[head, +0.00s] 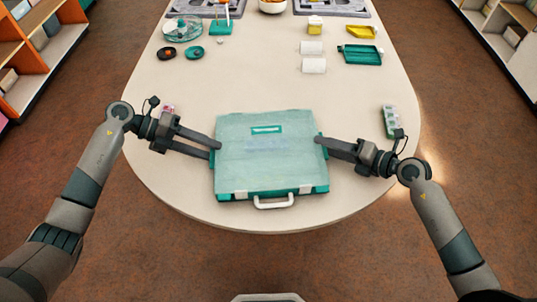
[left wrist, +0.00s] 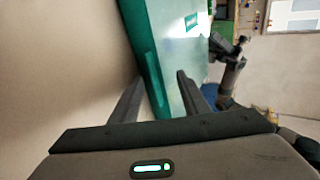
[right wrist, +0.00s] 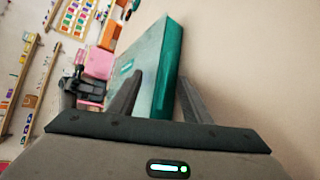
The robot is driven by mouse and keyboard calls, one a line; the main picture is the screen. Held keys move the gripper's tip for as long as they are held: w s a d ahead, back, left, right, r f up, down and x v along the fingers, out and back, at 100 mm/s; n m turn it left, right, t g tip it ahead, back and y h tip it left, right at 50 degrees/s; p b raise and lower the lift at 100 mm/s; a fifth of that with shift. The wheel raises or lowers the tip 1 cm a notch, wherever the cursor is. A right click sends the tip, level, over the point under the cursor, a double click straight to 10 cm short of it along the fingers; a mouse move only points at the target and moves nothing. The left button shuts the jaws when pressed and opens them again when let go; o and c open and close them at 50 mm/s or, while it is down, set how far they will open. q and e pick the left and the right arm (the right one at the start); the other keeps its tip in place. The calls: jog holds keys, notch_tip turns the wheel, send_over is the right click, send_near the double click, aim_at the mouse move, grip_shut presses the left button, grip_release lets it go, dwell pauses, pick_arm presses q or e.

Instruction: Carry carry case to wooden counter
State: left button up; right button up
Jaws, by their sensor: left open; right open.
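The carry case (head: 265,170) is a flat teal box with a translucent lid and a white front handle. It lies shut at the near end of the pale table. My left gripper (head: 217,149) is open at its left side, and in the left wrist view the case edge (left wrist: 152,70) stands between the two fingers. My right gripper (head: 322,142) is open at its right side, and in the right wrist view the case side (right wrist: 168,75) stands between the fingers. I cannot tell whether the fingers touch the case.
A teal pill box (head: 390,121) lies right of the case, and a small pink item (head: 168,110) lies behind my left gripper. White cylinders (head: 313,65), a teal tray (head: 360,54) and dark and teal round pieces (head: 194,52) lie farther back. The table middle is clear. Shelves (head: 35,50) stand beyond both sides.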

pick_arm(q)
jog(key=shift+d, duration=0.1)
jog(key=shift+c, duration=0.7)
pick_arm(e)
jog(key=shift+c, duration=0.5)
pick_arm(q)
grip_shut()
pick_arm(e)
grip_shut()
jog(key=shift+f, duration=0.1)
pick_arm(q)
jog(key=shift+r, duration=0.25)
pick_arm(e)
jog(key=shift+a+r, duration=0.1)
jog(key=shift+r, duration=0.1)
